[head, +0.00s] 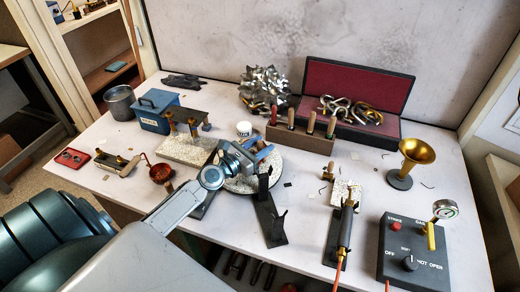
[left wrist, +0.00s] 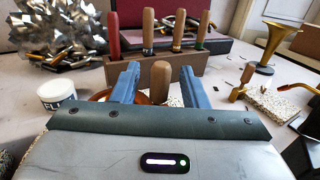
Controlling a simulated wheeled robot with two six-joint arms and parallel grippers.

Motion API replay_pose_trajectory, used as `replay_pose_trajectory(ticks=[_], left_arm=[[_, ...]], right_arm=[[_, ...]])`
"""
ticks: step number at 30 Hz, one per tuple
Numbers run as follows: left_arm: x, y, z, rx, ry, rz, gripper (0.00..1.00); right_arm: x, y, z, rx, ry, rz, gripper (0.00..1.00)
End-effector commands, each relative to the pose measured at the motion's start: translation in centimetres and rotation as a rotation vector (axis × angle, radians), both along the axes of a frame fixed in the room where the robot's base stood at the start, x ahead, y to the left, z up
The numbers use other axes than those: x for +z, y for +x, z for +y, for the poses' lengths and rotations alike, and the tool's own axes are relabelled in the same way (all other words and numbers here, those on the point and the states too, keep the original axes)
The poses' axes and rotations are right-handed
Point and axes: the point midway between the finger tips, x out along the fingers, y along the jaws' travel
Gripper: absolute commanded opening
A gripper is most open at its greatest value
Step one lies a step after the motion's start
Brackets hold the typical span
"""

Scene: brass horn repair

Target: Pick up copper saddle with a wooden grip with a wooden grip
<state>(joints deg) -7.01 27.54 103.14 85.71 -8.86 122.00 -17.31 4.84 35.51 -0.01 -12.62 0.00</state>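My left gripper (head: 256,153) is over the round speckled disc (head: 240,186) in the head view, with its blue fingers apart. In the left wrist view the open fingers (left wrist: 160,88) stand on either side of a wooden grip (left wrist: 160,78). Gaps show between the grip and both fingers. Copper-coloured curved metal (left wrist: 103,95), seemingly the saddle, shows low by the left finger; most of it is hidden behind the gripper body. In the head view the arm and gripper hide the saddle. My right gripper is not in view.
A wooden rack (head: 293,139) of wooden-handled tools stands just behind the gripper. A white cup (head: 244,128) is close to its left. Black stands (head: 272,222) are in front. A torch (head: 345,225), a brass horn (head: 415,153) and a control box (head: 408,262) are to the right.

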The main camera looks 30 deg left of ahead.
Motion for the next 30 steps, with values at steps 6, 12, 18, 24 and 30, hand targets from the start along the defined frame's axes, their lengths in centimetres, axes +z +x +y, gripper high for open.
replay_pose_trajectory(ticks=[6, 12, 18, 24, 30], left_arm=[[0.0, 0.0, 0.0, 0.0, 0.0, 0.0, 0.26], [0.0, 0.0, 0.0, 0.0, 0.0, 0.0, 0.0], [0.0, -0.1, 0.0, 0.0, 0.0, 0.0, 0.0], [1.7, -0.1, 0.0, 0.0, 0.001, -0.001, 0.0], [5.3, 0.0, 0.0, 0.0, 0.002, -0.001, 0.0]], right_arm=[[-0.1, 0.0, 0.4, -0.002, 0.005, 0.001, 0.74], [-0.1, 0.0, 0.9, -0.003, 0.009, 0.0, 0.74], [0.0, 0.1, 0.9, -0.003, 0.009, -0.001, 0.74], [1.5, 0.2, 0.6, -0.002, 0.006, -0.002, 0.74], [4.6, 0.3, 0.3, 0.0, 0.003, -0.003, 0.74]])
